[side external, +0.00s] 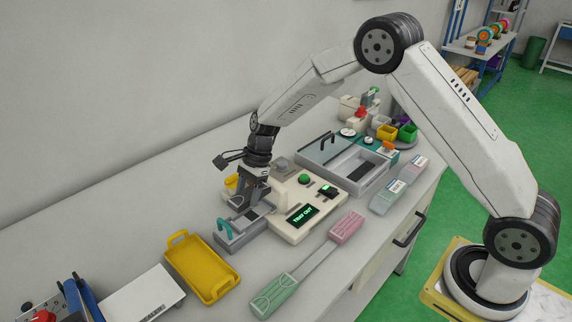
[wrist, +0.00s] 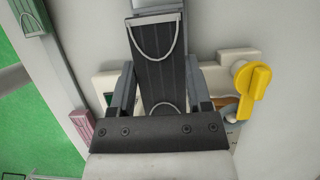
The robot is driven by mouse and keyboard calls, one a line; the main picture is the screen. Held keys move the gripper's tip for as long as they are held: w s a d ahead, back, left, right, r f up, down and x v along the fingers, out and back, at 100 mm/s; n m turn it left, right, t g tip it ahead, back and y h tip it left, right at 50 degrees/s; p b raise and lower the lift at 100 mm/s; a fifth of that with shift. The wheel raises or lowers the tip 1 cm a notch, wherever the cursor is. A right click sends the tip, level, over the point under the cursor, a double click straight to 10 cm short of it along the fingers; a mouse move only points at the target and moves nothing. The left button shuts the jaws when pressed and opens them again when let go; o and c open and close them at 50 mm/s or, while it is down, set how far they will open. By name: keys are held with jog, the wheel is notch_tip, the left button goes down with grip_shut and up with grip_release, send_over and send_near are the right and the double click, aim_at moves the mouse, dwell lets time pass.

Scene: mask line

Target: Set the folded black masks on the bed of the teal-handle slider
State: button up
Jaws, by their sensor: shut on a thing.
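The folded black masks (wrist: 163,75), with pale ear loops, fill the middle of the wrist view between my fingers. My gripper (wrist: 157,100) is shut on them. In the side view my gripper (side external: 252,200) points down just above the bed of the slider (side external: 238,240), whose teal handle (side external: 223,229) stands at its near-left end. A dark strip of the masks (side external: 249,213) shows under the fingers there. I cannot tell whether the masks touch the bed.
A cream machine (side external: 285,232) with a lit green display adjoins the slider. A yellow lever (wrist: 254,85) is on the machine's right in the wrist view. A yellow tray (side external: 202,267) lies left of the slider. Green (side external: 273,296) and pink (side external: 347,226) packs lie in front.

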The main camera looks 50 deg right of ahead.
aim_at(247, 218)
jog(key=shift+f, duration=2.75)
jog(key=shift+f, duration=0.25)
jog(key=o, duration=1.3)
jog(key=shift+c, duration=0.2)
jog(key=shift+r, duration=0.55)
jog(key=shift+r, duration=0.35)
jog(key=shift+r, duration=0.2)
jog(key=shift+r, duration=2.95)
